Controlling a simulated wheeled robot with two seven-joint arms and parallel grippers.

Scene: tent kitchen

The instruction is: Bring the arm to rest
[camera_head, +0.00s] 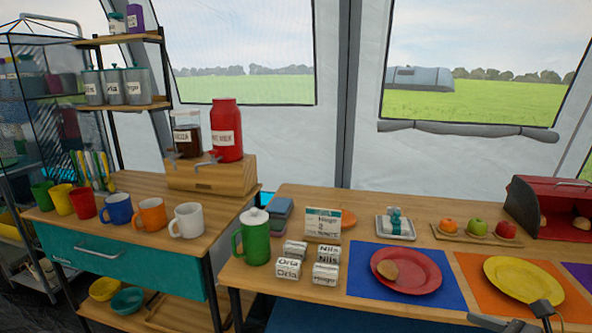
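Part of a dark gripper, which I take to be my right one (520,318), shows at the bottom right edge, in front of the yellow plate (525,280) and the orange mat (575,303). Most of it is cut off by the frame, and I cannot tell whether its fingers are open or shut. I see nothing held in the part that shows. My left gripper is not in view.
The right table holds a green pitcher (254,238), several small labelled boxes (288,268), a red plate (420,272) with a bread roll, fruit and a red bread box (545,225). Several mugs (150,214) line the left counter (140,187). Air above the plates is free.

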